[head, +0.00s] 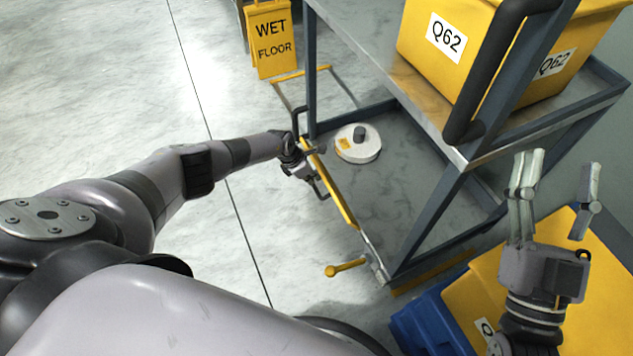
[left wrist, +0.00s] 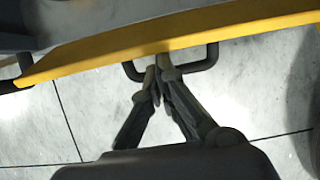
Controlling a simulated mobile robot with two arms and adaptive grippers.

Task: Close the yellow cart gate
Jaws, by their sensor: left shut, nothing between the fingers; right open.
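The yellow cart gate (head: 338,195) shows as a slanted yellow bar along the left side of the cart's lower deck. In the left wrist view the yellow bar (left wrist: 100,52) crosses the top, with a dark loop handle (left wrist: 208,61) below it. My left gripper (head: 316,152) is at the gate's upper end in the head view. In the left wrist view its shut, empty fingertips (left wrist: 158,72) are at the handle, close to the bar; contact is unclear. My right gripper (head: 556,178) is open and empty at the right, away from the gate.
The grey cart deck (head: 385,200) carries a white round object (head: 358,150). A yellow bin labelled Q62 (head: 470,65) stands on the upper shelf (head: 445,125). A yellow wet floor sign (head: 271,40) stands behind. A yellow-and-blue container (head: 430,320) is below my right gripper. Floor at left is clear.

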